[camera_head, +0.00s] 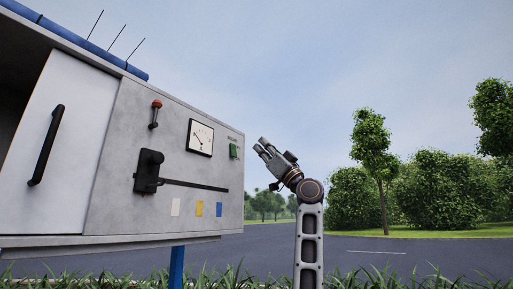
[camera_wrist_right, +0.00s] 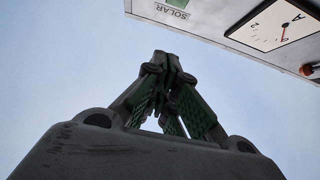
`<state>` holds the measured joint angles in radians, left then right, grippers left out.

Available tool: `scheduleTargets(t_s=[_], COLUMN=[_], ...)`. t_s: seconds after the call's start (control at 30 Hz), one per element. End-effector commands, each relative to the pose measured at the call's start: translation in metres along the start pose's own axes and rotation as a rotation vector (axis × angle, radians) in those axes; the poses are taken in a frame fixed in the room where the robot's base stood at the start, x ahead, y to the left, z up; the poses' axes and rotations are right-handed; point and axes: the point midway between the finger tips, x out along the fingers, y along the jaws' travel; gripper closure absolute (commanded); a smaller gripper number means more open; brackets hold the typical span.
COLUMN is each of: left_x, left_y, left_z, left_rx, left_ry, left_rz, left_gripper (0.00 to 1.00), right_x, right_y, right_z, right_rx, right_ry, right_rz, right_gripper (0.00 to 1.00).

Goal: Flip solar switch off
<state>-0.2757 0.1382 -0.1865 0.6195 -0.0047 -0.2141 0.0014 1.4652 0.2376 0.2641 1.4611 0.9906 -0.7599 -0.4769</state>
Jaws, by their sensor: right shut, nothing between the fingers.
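The solar switch (camera_head: 233,151) is a small green rocker near the right edge of the grey panel (camera_head: 180,110), under a small label. Part of the green switch (camera_wrist_right: 177,3) shows at the top edge of the right wrist view, beside the word SOLAR. My right gripper (camera_head: 262,146) is just right of the panel edge in the head view, pointing up and left, apart from the switch. In the wrist view my right gripper (camera_wrist_right: 168,62) has its fingertips together with nothing between them. My left gripper is not in view.
The panel also has a dial gauge (camera_head: 200,138), a red-tipped lever (camera_head: 155,113), a black handle on a slide (camera_head: 149,171) and white, yellow and blue patches. A white door (camera_head: 60,140) with a black handle is at left. Open air lies right of the cart.

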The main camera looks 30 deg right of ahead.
Motion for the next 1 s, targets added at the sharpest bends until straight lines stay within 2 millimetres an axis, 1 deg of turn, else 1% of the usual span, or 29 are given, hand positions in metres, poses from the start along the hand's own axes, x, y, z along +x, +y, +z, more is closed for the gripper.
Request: scheduleTargets(t_s=[0.03, 0.2, 0.4, 1.0], left_x=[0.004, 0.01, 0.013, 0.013], left_y=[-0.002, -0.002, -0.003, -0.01], left_z=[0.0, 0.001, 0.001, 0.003], left_rx=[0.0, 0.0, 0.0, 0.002], left_ry=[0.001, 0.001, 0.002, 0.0], left_rz=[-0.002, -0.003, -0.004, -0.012], left_gripper=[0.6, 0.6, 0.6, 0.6], right_x=[-0.009, -0.028, -0.04, -0.041], right_y=[0.001, 0.001, 0.0, 0.0], right_z=[0.0, -0.004, -0.008, -0.009], right_rx=[-0.002, -0.001, 0.0, 0.0], right_ry=[0.0, 0.0, 0.0, 0.0], right_rz=[0.001, 0.001, 0.001, 0.0], right_gripper=[1.0, 1.0, 1.0, 1.0])
